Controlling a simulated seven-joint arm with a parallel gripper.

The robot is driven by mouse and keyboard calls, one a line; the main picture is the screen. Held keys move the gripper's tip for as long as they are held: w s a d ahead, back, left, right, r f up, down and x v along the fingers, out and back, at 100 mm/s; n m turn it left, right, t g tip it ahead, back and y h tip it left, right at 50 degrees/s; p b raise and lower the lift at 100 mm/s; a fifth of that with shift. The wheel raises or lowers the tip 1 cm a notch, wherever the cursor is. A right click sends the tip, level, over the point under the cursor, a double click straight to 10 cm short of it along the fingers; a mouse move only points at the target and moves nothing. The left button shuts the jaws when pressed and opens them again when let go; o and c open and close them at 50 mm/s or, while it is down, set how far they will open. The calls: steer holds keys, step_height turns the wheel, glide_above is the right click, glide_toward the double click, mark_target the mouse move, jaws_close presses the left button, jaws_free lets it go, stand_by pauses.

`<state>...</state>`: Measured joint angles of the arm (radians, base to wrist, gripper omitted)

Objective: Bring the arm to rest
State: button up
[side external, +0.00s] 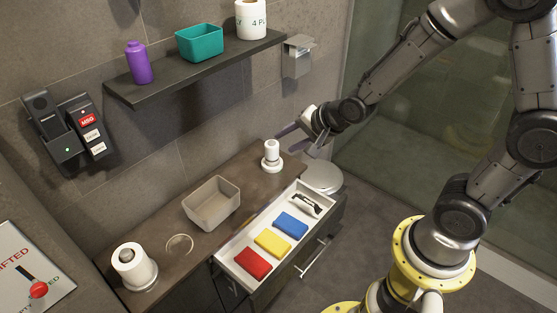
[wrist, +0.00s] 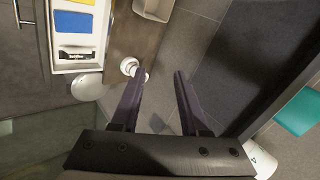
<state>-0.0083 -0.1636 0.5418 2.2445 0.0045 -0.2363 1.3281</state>
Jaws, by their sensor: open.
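My gripper (side external: 289,136) is in the air above the right end of the brown counter (side external: 162,232), near the wall. Its two dark purple fingers are apart. In the wrist view, the gap between the fingertips (wrist: 160,73) is empty. A small white object on a round base (side external: 271,155) stands upright on the counter, just below and left of the fingers in the side view. It also shows beside the left fingertip in the wrist view (wrist: 128,66). I cannot tell the exact distance between them, but nothing is held.
An open white drawer (side external: 224,261) holds red, yellow and blue blocks and a black-and-white item (side external: 306,205). A beige bin (side external: 212,203) and paper roll (side external: 133,265) stand on the counter. A dark shelf (side external: 200,75) carries a purple bottle, teal bin (side external: 199,43) and roll.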

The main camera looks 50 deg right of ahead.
steer(key=s+r+n+t, duration=0.1)
steer(key=s+r+n, duration=0.75)
steer(key=r, duration=0.75)
steer(key=s+f+n+g, duration=0.3)
steer(key=s+n, duration=0.3)
steer(key=s, duration=0.7)
steer(key=shift+s+d+f+n+g, duration=0.2)
steer(key=shift+s+n+g, duration=0.15)
steer(key=shift+g, duration=0.15)
